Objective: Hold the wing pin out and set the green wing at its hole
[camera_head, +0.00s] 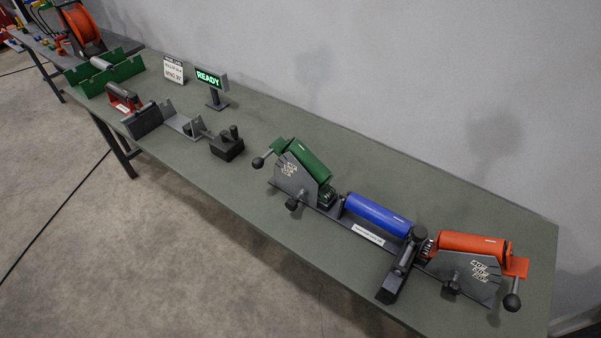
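The conveyor pulley assembly stands on the right half of the table. Its green wing (306,159) is a green roller at the left end, tilted with its left end higher. A grey side plate (299,181) with white markings stands in front of it. A dark knob (292,204), perhaps the wing pin, sits low on this plate. A black ball handle (258,162) sticks out left beside a green tab. The markings and holes are too small to read. Neither of my grippers is in view.
A blue roller (376,214) and an orange wing (471,245) continue the assembly rightward. A dark block (400,268) juts toward the front edge. A display (210,79) reads READY beside a white card (173,69). Other fixtures stand left; bare table (290,235) lies in front.

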